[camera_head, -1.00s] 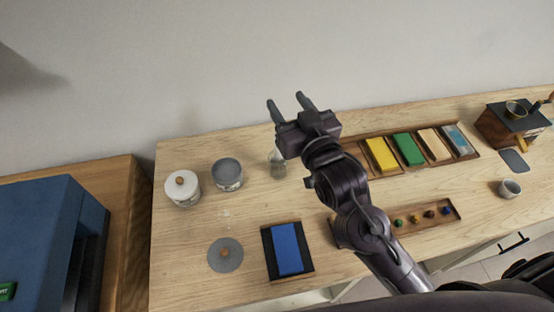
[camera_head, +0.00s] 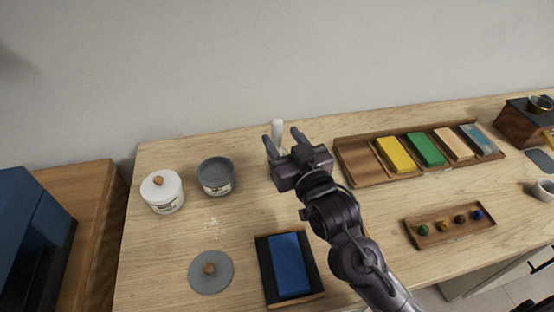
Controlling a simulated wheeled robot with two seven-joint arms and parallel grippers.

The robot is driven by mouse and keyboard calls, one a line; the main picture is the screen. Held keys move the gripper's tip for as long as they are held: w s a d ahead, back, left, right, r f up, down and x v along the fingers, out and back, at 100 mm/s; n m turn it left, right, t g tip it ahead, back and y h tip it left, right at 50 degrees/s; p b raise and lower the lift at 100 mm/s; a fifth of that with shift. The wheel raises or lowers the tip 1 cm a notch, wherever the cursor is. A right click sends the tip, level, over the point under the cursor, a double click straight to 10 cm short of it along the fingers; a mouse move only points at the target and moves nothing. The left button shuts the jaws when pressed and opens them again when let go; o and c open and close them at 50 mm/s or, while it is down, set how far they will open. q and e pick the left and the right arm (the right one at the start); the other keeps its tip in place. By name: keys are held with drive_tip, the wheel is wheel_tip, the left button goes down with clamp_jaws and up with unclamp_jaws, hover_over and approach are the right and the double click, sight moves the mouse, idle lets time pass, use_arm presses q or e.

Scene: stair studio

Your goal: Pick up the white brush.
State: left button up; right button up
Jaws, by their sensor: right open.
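A white upright thing, likely the white brush (camera_head: 277,130), shows its top just behind the fingers of my right gripper, near the back edge of the wooden table (camera_head: 150,245). Its lower part is hidden by the gripper. My right gripper (camera_head: 283,142) is open, its two fingers pointing toward the wall. Whether the fingers are around the white thing or only in front of it, I cannot tell. My left gripper is not in view.
A grey open pot (camera_head: 216,176) and a white lidded jar (camera_head: 162,192) stand to the left. A grey lid (camera_head: 211,272) and a blue block in a black tray (camera_head: 289,265) lie in front. A wooden tray of coloured blocks (camera_head: 358,162) and a small peg tray (camera_head: 446,228) are right.

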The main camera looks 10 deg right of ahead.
sight(279, 129)
drive_tip(key=w, duration=0.2)
drive_tip(key=w+p, duration=0.2)
drive_tip(key=w, duration=0.1)
drive_tip(key=shift+w+a+r, duration=0.25)
drive_tip(key=shift+w+a, duration=0.05)
drive_tip(key=shift+a, duration=0.05)
drive_tip(key=shift+w+a+f, duration=0.1)
drive_tip(key=shift+w+f, duration=0.05)
drive_tip(key=shift+w, duration=0.2)
drive_tip(key=shift+c, duration=0.5)
clamp_jaws()
